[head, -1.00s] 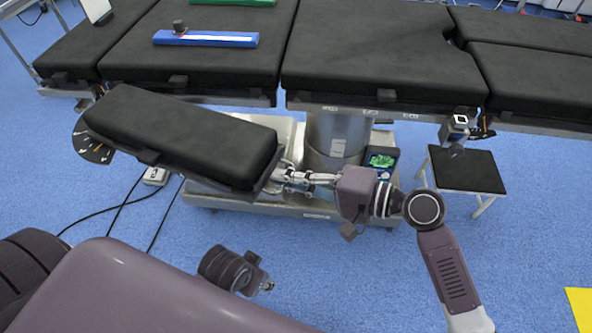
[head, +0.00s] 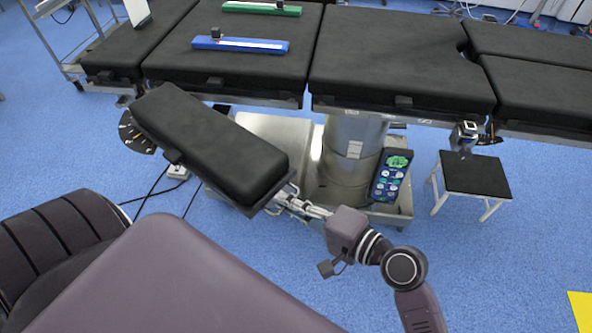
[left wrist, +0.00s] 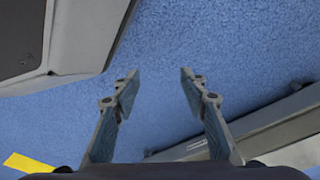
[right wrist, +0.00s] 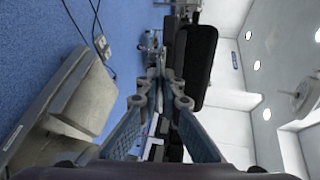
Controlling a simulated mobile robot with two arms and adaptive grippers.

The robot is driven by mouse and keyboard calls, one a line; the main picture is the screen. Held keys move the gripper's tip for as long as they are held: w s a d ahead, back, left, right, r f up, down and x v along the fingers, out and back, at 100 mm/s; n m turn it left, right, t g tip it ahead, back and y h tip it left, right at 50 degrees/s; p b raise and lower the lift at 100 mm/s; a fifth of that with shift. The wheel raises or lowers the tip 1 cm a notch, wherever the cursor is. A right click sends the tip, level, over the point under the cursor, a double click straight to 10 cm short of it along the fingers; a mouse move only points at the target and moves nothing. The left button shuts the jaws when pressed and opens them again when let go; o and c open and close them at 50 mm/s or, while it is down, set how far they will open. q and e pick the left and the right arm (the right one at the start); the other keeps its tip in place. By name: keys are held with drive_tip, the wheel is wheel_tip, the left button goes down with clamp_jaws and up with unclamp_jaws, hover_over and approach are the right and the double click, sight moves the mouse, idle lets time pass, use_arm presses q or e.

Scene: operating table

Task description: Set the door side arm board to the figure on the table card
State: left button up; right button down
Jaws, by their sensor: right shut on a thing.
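The black padded arm board (head: 208,142) juts at a slant from the near side of the operating table (head: 385,62). My right gripper (head: 287,196) is shut on its outer end, at the metal under the pad. In the right wrist view the fingers (right wrist: 166,76) are together, and the pad (right wrist: 196,62) is beyond them. A dark dial (head: 134,132) with light marks is by the board's inner end; its figures are too small to read. A white card (head: 137,11) stands on the table; its writing is unreadable. My left gripper (left wrist: 158,82) is open and empty over blue floor.
A hand control (head: 391,177) hangs by the table column (head: 352,150). A black-topped stool (head: 474,174) stands at right. A blue bar (head: 240,45) and a green bar (head: 262,8) lie on the table.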

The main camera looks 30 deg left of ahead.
drive_tip(key=shift+s, duration=0.35)
drive_tip(key=c, duration=2.4)
unclamp_jaws()
drive_tip(key=v, duration=1.2)
drive_tip(key=shift+s, duration=0.1)
